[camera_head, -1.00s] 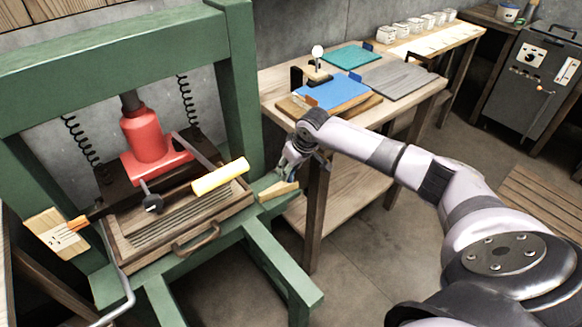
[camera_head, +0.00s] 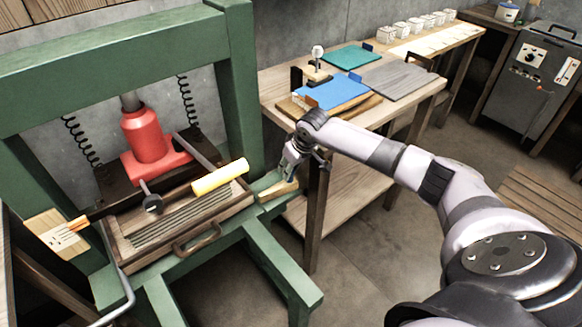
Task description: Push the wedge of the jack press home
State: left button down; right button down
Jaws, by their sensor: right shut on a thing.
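The jack press is a green frame (camera_head: 229,75) holding a red jack (camera_head: 145,138) with a yellow-gripped lever (camera_head: 219,178). A pale wooden wedge (camera_head: 280,192) lies at the right side of the press, on the green ledge beside the upright. My right gripper (camera_head: 287,177) reaches down to it from the right and is shut on it. The fingertips are small and partly hidden, so the exact hold is unclear. Whether the wedge touches the upright cannot be told. My left gripper is not in view.
A wooden tray with a handle (camera_head: 196,240) sits under the jack. A bench (camera_head: 281,85) with a blue sheet (camera_head: 332,92), a teal sheet (camera_head: 350,57) and grey boards stands close behind my right arm. A pale wooden block (camera_head: 52,234) is at the press's left side.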

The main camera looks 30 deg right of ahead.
jog(key=a+p, duration=0.1)
jog(key=a, duration=0.1)
jog(key=a+p, duration=0.4)
jog(key=a, duration=0.1)
jog(key=shift+s+f, duration=0.1)
jog(key=shift+s, duration=0.15)
jog(key=c, duration=1.3)
grip_release()
jog(key=shift+a, duration=0.1)
